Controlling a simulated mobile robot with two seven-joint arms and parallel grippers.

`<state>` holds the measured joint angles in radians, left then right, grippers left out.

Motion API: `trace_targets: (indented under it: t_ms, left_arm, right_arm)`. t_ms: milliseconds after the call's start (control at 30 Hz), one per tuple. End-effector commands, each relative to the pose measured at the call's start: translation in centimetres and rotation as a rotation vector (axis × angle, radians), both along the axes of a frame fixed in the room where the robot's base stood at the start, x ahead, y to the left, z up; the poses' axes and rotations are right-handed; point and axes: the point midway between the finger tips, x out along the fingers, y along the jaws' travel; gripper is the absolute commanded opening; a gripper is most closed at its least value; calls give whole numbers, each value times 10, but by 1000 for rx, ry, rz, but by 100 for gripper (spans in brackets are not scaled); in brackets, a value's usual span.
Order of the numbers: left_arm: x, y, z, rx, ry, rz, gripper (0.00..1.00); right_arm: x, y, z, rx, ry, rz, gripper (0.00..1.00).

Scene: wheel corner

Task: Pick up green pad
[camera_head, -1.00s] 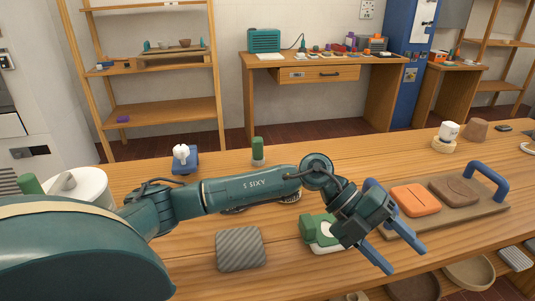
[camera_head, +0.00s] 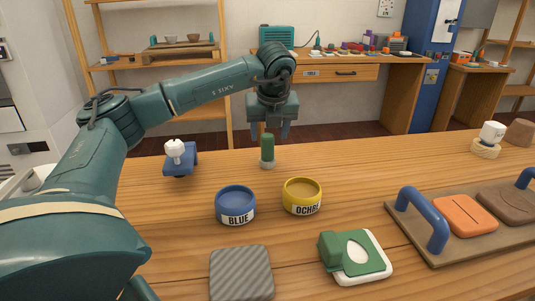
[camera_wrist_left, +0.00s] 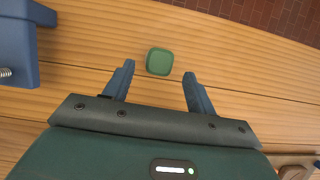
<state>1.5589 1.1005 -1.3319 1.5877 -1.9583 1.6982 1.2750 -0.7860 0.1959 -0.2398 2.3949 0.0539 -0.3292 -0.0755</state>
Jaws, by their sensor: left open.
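A small upright green block, which I take as the green pad (camera_head: 267,148), stands on a grey base near the far edge of the wooden table. In the left wrist view the green pad (camera_wrist_left: 159,62) shows from above as a rounded square. My left gripper (camera_head: 270,131) is open and points down just above it. In the left wrist view its fingertips (camera_wrist_left: 158,72) lie either side of the pad, apart from it, with nothing held. A green and white item (camera_head: 355,257) lies nearer the front. My right gripper is not in view.
A blue pot (camera_head: 235,205) and an ochre pot (camera_head: 303,196) stand in front of the pad. A blue device with a white knob (camera_head: 180,158) is at left. A grey striped square (camera_head: 242,273) lies in front. A blue-handled tray (camera_head: 422,240) is at right.

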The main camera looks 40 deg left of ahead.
Motion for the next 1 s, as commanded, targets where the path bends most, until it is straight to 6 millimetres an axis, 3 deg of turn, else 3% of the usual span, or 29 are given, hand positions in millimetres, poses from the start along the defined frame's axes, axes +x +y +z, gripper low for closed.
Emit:
trace_targets:
  t_ms: [567,867,1000]
  left_arm:
    - [15,22,-60,-1,1,-2,56]
    - [16,23,-63,-1,-2,-3,56]
    - [16,22,-63,-1,-2,-3,44]
  right_arm:
    - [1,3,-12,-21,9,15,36]
    - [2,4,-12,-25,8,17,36]
    - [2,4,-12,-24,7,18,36]
